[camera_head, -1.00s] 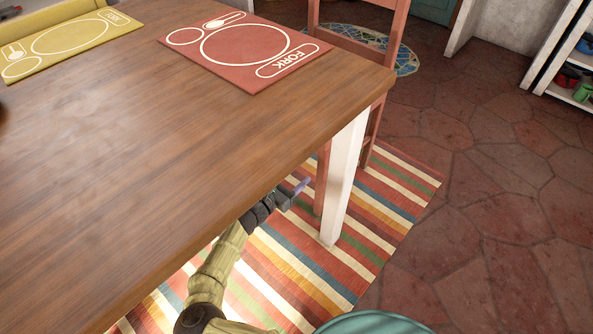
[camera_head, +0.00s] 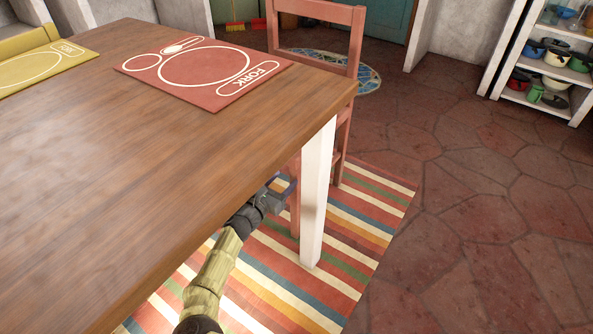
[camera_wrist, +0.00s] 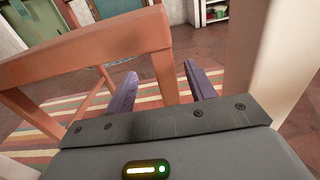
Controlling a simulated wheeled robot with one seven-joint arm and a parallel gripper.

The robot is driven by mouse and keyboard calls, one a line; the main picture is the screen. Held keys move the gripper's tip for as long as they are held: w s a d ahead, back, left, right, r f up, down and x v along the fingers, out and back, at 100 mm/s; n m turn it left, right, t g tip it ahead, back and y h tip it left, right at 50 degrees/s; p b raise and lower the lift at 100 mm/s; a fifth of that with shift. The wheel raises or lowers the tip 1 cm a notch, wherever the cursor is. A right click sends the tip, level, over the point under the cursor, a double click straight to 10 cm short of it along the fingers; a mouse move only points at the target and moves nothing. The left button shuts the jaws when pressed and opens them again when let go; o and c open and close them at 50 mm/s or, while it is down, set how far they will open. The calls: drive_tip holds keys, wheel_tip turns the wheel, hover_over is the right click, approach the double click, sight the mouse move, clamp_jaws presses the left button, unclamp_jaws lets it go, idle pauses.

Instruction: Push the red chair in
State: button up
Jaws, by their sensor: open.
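The red chair (camera_head: 357,68) stands at the far right end of the wooden table (camera_head: 200,205), behind the white table leg (camera_head: 315,190). Its backrest rises above the tabletop, and part of its seat and legs is hidden by the table. My gripper (camera_head: 277,184) is below the tabletop edge, left of the white leg and close to the chair's lower part. In the wrist view the two purple fingers of my gripper (camera_wrist: 163,85) are apart, with a chair leg (camera_wrist: 168,75) between them. I cannot tell whether they touch it.
A red placemat (camera_head: 205,75) and a yellow placemat (camera_head: 40,68) lie on the table. A striped rug (camera_head: 350,240) is under the table and chair. Shelves with pots (camera_head: 550,75) stand at the back right. The tiled floor (camera_head: 480,210) on the right is clear.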

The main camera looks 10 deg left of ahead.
sight(293, 173)
drive_tip(key=b+x, duration=0.3)
drive_tip(key=x, duration=0.5)
drive_tip(key=shift+d+f, duration=0.15)
drive_tip(key=shift+d, duration=0.1)
drive_tip(key=shift+w+d+b, duration=0.1)
drive_tip(key=shift+w+b, duration=0.25)
drive_tip(key=shift+c, duration=0.2)
clamp_jaws()
idle(0.6)
